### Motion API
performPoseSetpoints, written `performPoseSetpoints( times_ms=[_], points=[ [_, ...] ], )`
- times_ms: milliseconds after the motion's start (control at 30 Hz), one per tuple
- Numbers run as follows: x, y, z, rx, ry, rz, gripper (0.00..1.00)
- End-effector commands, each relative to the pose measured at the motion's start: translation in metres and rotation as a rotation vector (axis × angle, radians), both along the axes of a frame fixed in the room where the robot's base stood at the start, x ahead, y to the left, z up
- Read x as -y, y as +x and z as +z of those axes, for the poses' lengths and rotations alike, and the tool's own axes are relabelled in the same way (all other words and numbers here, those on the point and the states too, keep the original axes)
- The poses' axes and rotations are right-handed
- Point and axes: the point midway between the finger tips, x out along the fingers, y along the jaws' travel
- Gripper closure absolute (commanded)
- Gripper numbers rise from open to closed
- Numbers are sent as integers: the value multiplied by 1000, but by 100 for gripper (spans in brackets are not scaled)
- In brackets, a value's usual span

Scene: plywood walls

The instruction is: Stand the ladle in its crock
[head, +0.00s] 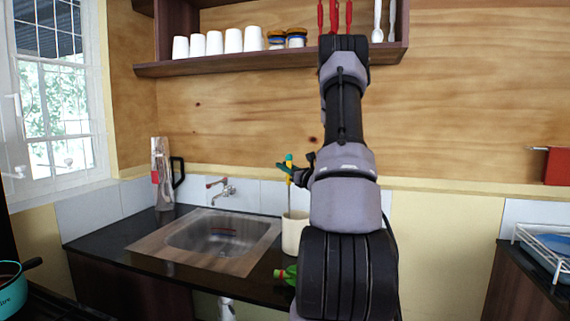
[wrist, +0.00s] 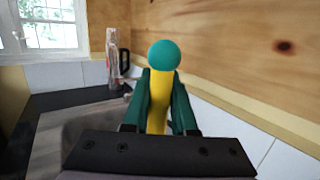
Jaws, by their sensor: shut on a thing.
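The ladle (head: 289,160) has a yellow handle with a teal rounded end at the top. My gripper (head: 290,171) is shut on the upper handle and holds it roughly upright. The wrist view shows the ladle (wrist: 158,95) between my two green fingers (wrist: 160,110), its teal end above them. The cream crock (head: 294,233) stands on the black counter right of the sink, directly below the ladle in the head view. The ladle's lower part runs down toward the crock's mouth; I cannot tell whether it is inside or behind the rim. The bowl end is not visible.
A green item (head: 286,274) lies in front of the crock, partly hidden by my arm. The sink (head: 217,240) and tap (head: 222,190) are to the left. A shelf (head: 250,64) with white cups is above.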

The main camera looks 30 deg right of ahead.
Motion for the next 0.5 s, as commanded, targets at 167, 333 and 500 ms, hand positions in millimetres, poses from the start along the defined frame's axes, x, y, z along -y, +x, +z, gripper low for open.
performPoseSetpoints(
  times_ms=[167,333,500],
  points=[
    [0,0,-2,0,0,0,100],
    [0,0,-2,0,0,0,100],
    [0,0,-2,0,0,0,40]
  ],
)
